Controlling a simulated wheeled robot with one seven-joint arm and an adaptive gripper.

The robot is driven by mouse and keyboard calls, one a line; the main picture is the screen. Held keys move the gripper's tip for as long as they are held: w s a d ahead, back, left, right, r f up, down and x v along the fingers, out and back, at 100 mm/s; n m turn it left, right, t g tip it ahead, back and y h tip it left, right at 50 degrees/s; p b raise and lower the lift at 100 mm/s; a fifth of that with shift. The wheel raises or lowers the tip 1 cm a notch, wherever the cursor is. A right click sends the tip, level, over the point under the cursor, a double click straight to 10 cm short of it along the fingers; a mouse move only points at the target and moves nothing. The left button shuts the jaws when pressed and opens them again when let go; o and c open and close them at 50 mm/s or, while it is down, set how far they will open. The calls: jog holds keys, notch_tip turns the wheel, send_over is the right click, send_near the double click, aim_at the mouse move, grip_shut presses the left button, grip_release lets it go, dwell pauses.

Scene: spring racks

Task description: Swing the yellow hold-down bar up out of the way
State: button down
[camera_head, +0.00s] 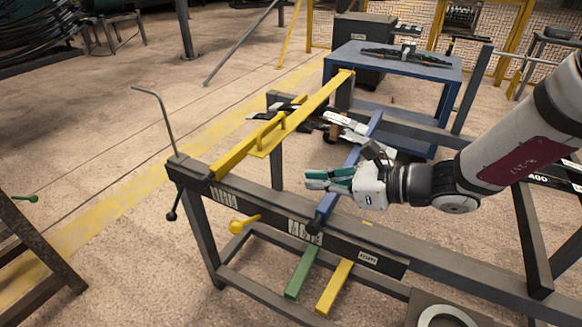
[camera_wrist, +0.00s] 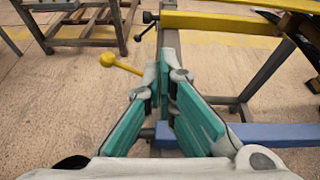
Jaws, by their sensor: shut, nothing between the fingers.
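The yellow hold-down bar (camera_head: 236,157) lies lowered, running from the near dark rail back toward the far side of the rack. The bar also crosses the upper right of the wrist view (camera_wrist: 222,22). My gripper (camera_head: 308,180) is to the right of the bar, apart from it, pointing left. Its teal-padded fingers (camera_wrist: 168,72) are shut with nothing between them. A yellow-knobbed lever (camera_head: 243,222) sticks out of the near rail, below and left of my gripper; it shows in the wrist view (camera_wrist: 109,60).
A blue bar (camera_head: 326,205) runs under my gripper, and a bent grey rod (camera_head: 160,115) rises at the rail's left end. Dark and pale parts (camera_head: 345,122) lie across the rack behind. A blue table (camera_head: 395,66) stands farther back.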

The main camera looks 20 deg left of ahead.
jog(key=b+x, duration=0.1)
jog(key=x, duration=0.4)
jog(key=b+x, duration=0.1)
jog(key=x, duration=0.4)
jog(key=shift+w+a+f, duration=0.15)
jog(key=shift+w+f, duration=0.05)
jog(key=shift+f, duration=0.1)
jog(key=shift+r, duration=2.05)
